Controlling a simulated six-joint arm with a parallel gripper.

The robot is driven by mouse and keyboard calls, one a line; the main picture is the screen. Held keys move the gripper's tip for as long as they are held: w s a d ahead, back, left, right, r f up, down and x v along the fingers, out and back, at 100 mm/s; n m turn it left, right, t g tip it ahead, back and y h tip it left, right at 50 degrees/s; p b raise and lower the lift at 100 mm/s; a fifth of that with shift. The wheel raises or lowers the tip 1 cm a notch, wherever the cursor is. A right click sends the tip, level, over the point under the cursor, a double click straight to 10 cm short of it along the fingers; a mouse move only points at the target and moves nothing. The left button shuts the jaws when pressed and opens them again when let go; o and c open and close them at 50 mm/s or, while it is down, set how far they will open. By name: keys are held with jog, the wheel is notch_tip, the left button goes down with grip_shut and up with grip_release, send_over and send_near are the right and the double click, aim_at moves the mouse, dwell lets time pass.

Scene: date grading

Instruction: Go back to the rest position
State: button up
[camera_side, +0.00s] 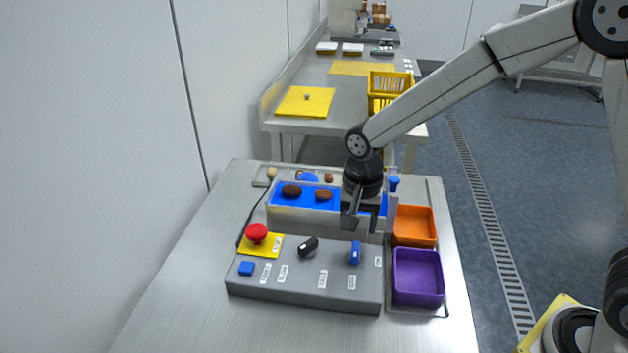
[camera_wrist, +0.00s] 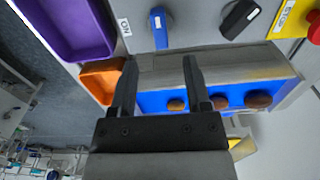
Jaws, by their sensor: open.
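My gripper (camera_side: 362,220) is open, above the right part of the blue-topped conveyor box and just behind the control panel. In the wrist view its two fingers (camera_wrist: 157,82) stand apart with nothing held between them. Dark brown dates lie on the blue belt (camera_side: 337,199): one date (camera_side: 291,191) at the left and another date (camera_side: 323,195) nearer the gripper. The wrist view shows several brown items on the blue surface, one date (camera_wrist: 258,100) at the right. The part of the belt behind my gripper is hidden in the side view.
The grey control panel (camera_side: 305,280) carries a red button (camera_side: 256,233), a black knob (camera_side: 308,246) and a blue knob (camera_side: 355,253). An orange bin (camera_side: 414,226) and a purple bin (camera_side: 417,278) stand at the right. A wall runs along the left. A yellow crate (camera_side: 390,84) stands on the farther table.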

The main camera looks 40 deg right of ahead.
jog(key=shift+r, duration=0.4)
jog(key=shift+s+d, duration=0.1)
jog(key=shift+s+d, duration=0.15)
jog(key=shift+d, duration=0.05)
jog(key=s+d+n+t, duration=0.2)
jog(key=s+d+n, duration=0.6)
jog(key=s, duration=0.3)
jog(key=shift+s+d+f+n+t, duration=0.15)
jog(key=shift+d+f+n+t, duration=0.2)
jog(key=shift+n, duration=0.25)
